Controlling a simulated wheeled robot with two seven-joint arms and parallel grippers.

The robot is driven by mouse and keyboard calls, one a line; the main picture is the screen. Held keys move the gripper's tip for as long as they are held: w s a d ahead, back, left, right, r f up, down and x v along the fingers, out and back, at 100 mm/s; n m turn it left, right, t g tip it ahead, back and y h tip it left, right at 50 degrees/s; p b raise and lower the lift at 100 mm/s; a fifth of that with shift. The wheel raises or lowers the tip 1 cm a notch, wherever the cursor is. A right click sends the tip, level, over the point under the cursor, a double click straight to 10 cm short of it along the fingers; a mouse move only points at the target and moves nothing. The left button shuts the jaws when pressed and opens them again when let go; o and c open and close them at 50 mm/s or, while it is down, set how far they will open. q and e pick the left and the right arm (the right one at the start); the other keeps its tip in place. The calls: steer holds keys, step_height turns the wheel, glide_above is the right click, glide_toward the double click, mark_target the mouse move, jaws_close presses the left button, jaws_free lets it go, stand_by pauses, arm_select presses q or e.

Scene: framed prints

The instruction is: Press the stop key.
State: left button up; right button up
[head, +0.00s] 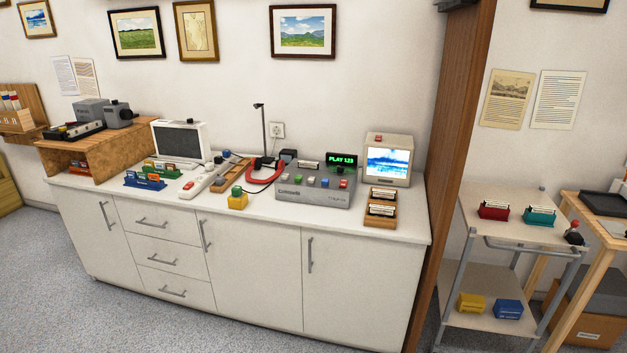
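A grey console (312,194) stands on the white counter, with a row of small coloured keys on its sloping top. A red key (344,183) sits at the right end of the row. The other keys include green, blue and white ones. Any lettering on the keys is too small to read, so I cannot tell which is the stop key. A display (341,161) at the back of the console shows green text that looks like "PLAY 123". Neither of my grippers is in view.
The white counter (250,219) has a bare strip along its front. A yellow block (237,199) stands left of the console, and a small monitor (388,161) and wooden card holder (381,207) stand right. A brown post (455,150) rises beyond the counter's right end.

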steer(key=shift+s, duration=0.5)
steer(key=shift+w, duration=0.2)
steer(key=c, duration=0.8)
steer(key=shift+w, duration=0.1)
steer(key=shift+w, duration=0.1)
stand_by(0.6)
